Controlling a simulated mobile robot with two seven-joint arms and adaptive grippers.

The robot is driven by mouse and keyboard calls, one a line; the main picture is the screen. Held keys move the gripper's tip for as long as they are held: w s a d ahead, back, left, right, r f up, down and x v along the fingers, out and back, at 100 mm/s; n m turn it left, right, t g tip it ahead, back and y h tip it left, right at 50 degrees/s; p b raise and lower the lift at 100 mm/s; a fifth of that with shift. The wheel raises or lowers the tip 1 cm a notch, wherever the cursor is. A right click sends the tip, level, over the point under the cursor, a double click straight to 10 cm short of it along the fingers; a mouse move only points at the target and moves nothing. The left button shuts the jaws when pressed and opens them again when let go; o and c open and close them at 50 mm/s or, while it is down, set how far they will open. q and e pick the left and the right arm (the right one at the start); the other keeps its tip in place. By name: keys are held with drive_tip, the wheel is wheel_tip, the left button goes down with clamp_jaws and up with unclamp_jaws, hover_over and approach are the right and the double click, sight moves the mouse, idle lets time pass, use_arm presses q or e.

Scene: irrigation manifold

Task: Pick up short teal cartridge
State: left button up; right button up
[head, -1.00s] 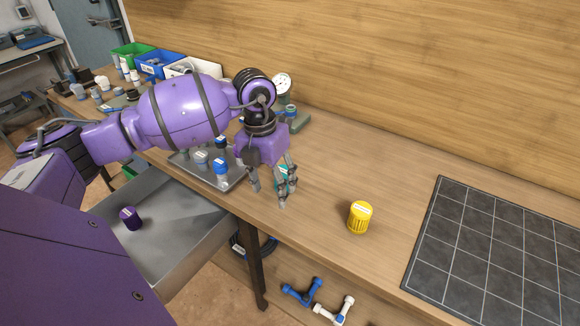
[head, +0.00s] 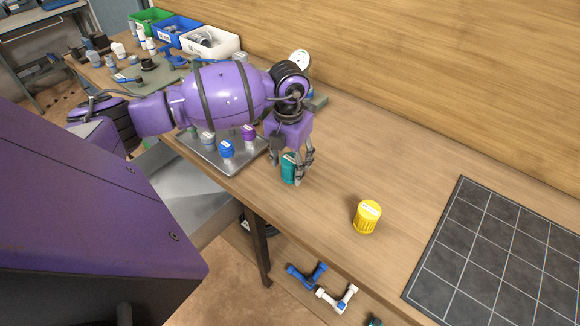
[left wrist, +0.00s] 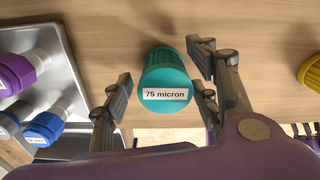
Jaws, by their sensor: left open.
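The short teal cartridge (head: 289,168) stands on the wooden bench near its front edge. In the left wrist view the teal cartridge (left wrist: 166,80) shows a white label reading "75 micron". My left gripper (head: 292,172) points down at the cartridge and is open. In the left wrist view its fingers (left wrist: 163,88) lie on either side of the cartridge, with a visible gap on the left and a smaller one on the right. The fingers partly hide the cartridge in the head view. My right gripper is not in view.
A metal tray (head: 199,150) with blue, purple and grey-capped parts lies left of the gripper. A yellow cartridge (head: 367,217) stands to the right, and a dark gridded mat (head: 500,250) lies farther right. Bare bench separates the teal and yellow cartridges. A pressure gauge (head: 300,60) stands behind.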

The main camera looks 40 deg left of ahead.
use_arm(q)
drive_tip(key=shift+f, duration=0.15)
drive_tip(key=shift+c, duration=0.2)
drive_tip(key=c, duration=1.1)
drive_tip(key=shift+c, duration=0.4)
